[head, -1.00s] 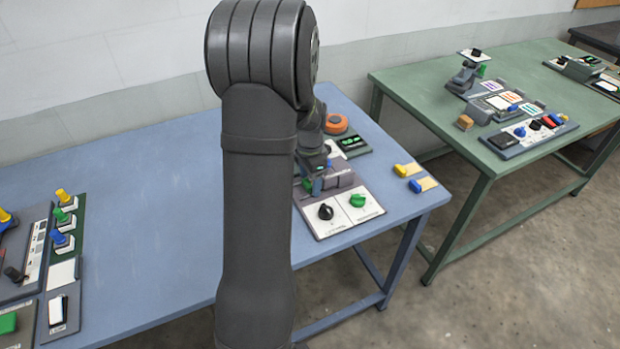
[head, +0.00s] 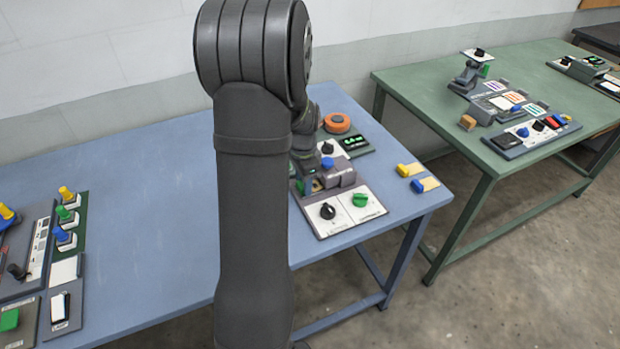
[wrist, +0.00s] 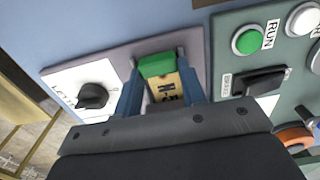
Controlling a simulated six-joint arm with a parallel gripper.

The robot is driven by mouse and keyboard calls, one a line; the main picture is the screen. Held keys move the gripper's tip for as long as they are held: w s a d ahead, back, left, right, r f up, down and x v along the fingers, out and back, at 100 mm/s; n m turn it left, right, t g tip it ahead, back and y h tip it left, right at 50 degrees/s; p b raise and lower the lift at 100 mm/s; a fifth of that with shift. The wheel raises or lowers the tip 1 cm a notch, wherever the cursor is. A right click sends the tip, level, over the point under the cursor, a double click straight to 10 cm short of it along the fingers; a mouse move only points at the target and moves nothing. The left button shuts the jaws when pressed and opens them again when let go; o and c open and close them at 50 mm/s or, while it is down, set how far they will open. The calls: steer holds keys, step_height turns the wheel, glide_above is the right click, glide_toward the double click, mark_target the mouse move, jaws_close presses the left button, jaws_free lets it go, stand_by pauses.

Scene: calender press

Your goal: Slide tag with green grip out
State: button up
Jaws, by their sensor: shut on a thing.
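In the wrist view, the tag's green grip (wrist: 157,66) shows between the two fingers of my gripper (wrist: 160,76), which is shut on it. The tag's tan body (wrist: 165,90) with dark lettering lies between the fingers, nearer the camera. In the head view, a small green patch (head: 316,186) shows beside the grey press block (head: 341,174), partly hidden by my arm. I cannot tell how much of the tag is in a slot.
A white panel with a black knob (head: 328,211) and a green knob (head: 360,200) lies in front of the block. Two tan tags with yellow (head: 403,170) and blue (head: 418,186) grips lie at the right. The blue table's (head: 150,195) middle is clear.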

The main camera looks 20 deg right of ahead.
steer(key=shift+a, duration=1.3)
steer(key=o, duration=1)
step_height(320, 180, up, 17)
steer(key=shift+r, duration=0.2)
step_height(320, 180, down, 17)
steer(key=shift+f, duration=0.1)
